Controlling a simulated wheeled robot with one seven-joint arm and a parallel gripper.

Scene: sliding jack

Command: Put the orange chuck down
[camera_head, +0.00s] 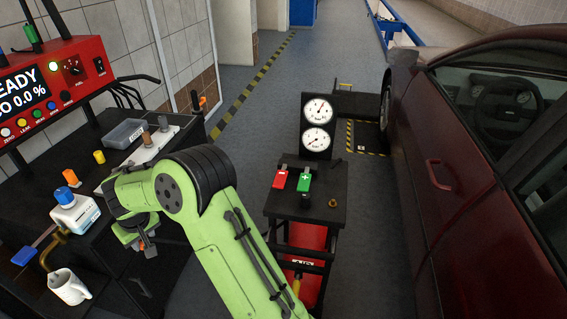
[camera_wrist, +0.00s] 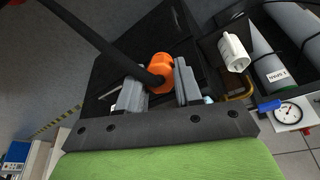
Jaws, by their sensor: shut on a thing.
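My gripper (camera_head: 140,238) hangs beside the right edge of the black workbench (camera_head: 95,240), pointing down. In the wrist view my gripper (camera_wrist: 160,82) is shut on the orange chuck (camera_wrist: 161,66), which sits between the two grey fingers. A black hose or rod runs from the chuck toward the upper left of the wrist view. In the head view only a small orange patch (camera_head: 143,246) shows at the fingers; the rest of the chuck is hidden there. I cannot tell whether the chuck touches anything below it.
A black gauge stand (camera_head: 307,190) is to the right, then a dark red car (camera_head: 480,180). Floor lies between.

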